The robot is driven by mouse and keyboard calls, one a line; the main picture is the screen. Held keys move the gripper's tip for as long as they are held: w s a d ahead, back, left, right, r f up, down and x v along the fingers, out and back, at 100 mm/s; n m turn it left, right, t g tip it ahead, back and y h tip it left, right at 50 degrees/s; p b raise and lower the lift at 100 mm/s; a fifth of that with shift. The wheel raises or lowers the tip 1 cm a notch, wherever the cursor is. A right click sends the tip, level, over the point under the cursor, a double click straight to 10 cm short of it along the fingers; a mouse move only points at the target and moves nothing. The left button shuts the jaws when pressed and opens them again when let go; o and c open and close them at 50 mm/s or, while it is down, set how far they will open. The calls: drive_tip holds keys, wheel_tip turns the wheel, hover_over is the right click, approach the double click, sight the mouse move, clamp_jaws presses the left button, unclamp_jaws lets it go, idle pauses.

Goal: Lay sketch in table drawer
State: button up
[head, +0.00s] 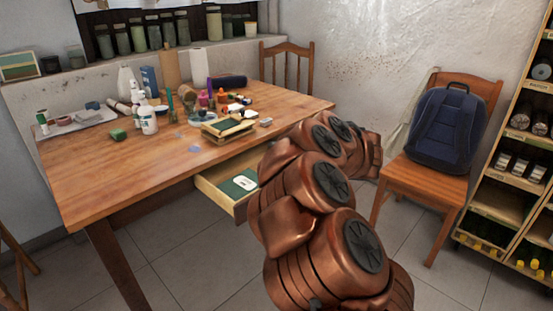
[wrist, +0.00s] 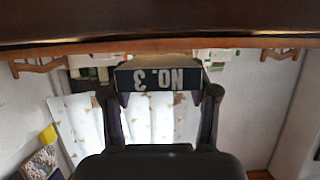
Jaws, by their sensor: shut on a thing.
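The wooden table (head: 160,185) stands at the left. Its drawer (head: 214,196) is pulled out at the right front, and a green sheet-like thing (head: 232,188) with a white patch (head: 245,183) lies inside. My arm hides the drawer's right part. My gripper (wrist: 160,97) shows only in the wrist view; in the head view my arm hides it. Its fingers are shut on a dark thing lettered NO. 3 (wrist: 158,79), with a pale face beside it. The lettering looks upside down. I cannot tell whether this is the sketch.
Bottles, tubes and paint pots (head: 205,98) crowd the table's back. A stacked wooden-edged item (head: 228,128) lies near the drawer. A chair (head: 420,188) with a blue backpack (head: 447,130) stands right, beside a shelf (head: 510,190). The table's front left is clear.

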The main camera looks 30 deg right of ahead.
drive_tip(key=w+d, duration=0.1)
drive_tip(key=w, duration=0.1)
drive_tip(key=w+d+b, duration=0.1)
drive_tip(key=w, duration=0.2)
drive_tip(key=w+d, duration=0.1)
drive_tip(key=w, duration=0.1)
drive_tip(key=shift+w+d+f, duration=0.1)
drive_tip(key=shift+w+f, duration=0.3)
drive_tip(key=shift+w+f+b, duration=0.15)
drive_tip(key=shift+f+b, duration=0.05)
drive_tip(key=shift+b, duration=0.1)
wheel_tip(320, 180, down, 3)
drive_tip(key=shift+f+b, duration=0.1)
drive_tip(key=shift+b, duration=0.8)
drive_tip(key=shift+f+p, duration=0.5)
